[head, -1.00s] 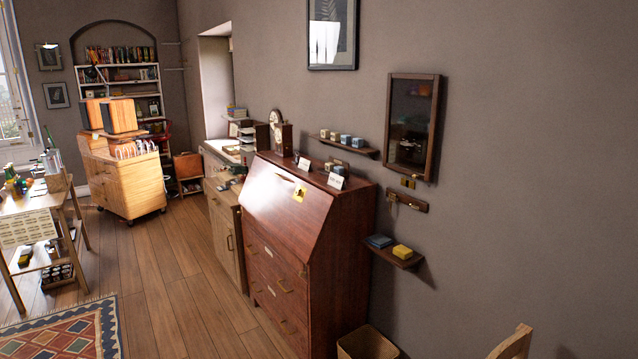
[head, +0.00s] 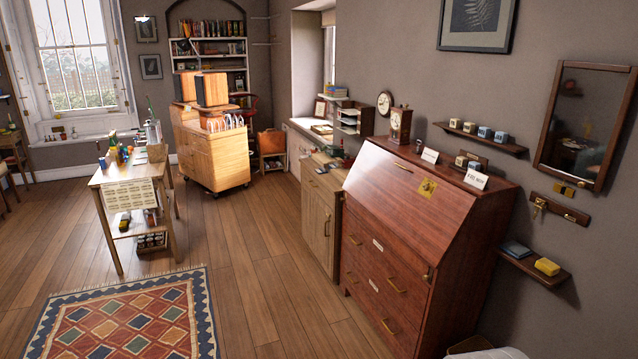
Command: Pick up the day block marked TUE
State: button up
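Several small blocks (head: 484,132) in cream and blue-grey stand in a row on a narrow wall shelf (head: 513,149) above the bureau. Two more small blocks (head: 467,162), one cream and one darker, sit on top of the reddish-brown bureau (head: 405,190) beside a white card (head: 476,180). Markings show faintly on some block faces, but they are too small to read, so I cannot tell which one is marked TUE. My gripper is not in view.
A lower wall shelf (head: 556,277) holds a blue item (head: 516,250) and a yellow block (head: 547,266). A mantel clock (head: 400,126) stands on the bureau. Open wooden floor (head: 245,285) and a patterned rug (head: 130,318) lie left of the bureau. A pale object (head: 495,353) shows at the bottom edge.

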aim_at(461, 161)
jog(key=i+j+u, duration=0.25)
jog(key=i, duration=0.45)
jog(key=i+j+u, duration=0.2)
jog(key=i, duration=0.5)
jog(key=i+z, duration=0.25)
jog(key=i, duration=0.3)
jog(key=i+j+z, duration=0.1)
jog(key=i+z, duration=0.2)
jog(key=i, duration=0.25)
